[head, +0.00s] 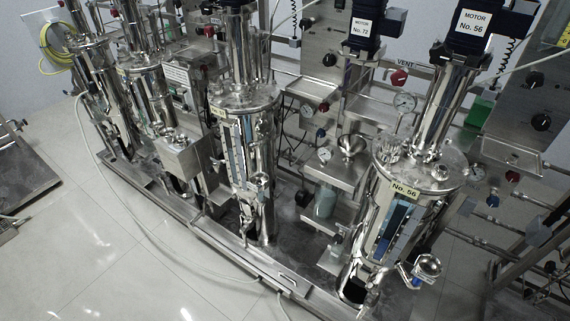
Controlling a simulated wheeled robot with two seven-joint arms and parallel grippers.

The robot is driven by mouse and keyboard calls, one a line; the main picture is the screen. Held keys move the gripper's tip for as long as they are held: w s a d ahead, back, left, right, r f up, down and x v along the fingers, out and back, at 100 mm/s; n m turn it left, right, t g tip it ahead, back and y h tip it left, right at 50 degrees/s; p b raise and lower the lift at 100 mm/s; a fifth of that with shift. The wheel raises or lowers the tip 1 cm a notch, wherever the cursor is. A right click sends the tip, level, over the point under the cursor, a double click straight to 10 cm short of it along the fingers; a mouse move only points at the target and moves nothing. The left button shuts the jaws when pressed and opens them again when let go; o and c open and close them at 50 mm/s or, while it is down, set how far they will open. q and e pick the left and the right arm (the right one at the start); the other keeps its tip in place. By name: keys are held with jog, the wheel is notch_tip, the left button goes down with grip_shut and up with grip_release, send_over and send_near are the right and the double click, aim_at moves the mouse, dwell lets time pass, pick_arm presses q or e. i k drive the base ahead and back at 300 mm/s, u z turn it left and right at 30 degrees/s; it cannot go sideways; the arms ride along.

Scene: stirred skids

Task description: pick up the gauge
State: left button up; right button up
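Several round white-faced gauges show in the head view. The largest gauge (404,102) is near the vent label, behind and left of the right-hand steel vessel. A second gauge (325,154) is lower, left of a steel funnel. I cannot tell from this view which gauge is loose or fixed. Neither of my grippers is in view, and nothing is seen held.
Steel vessels, the nearest (404,225) labelled No. 56, stand on a low skid frame (240,257). Motors (478,22), pipes and panels crowd the back. A thin hose (150,232) crosses the floor. The tiled floor (95,265) at front left is clear.

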aim_at(325, 152)
jog(key=u, duration=1.25)
jog(key=i, duration=0.15)
jog(key=z, duration=1.4)
jog(key=i, duration=0.85)
jog(key=z, duration=0.9)
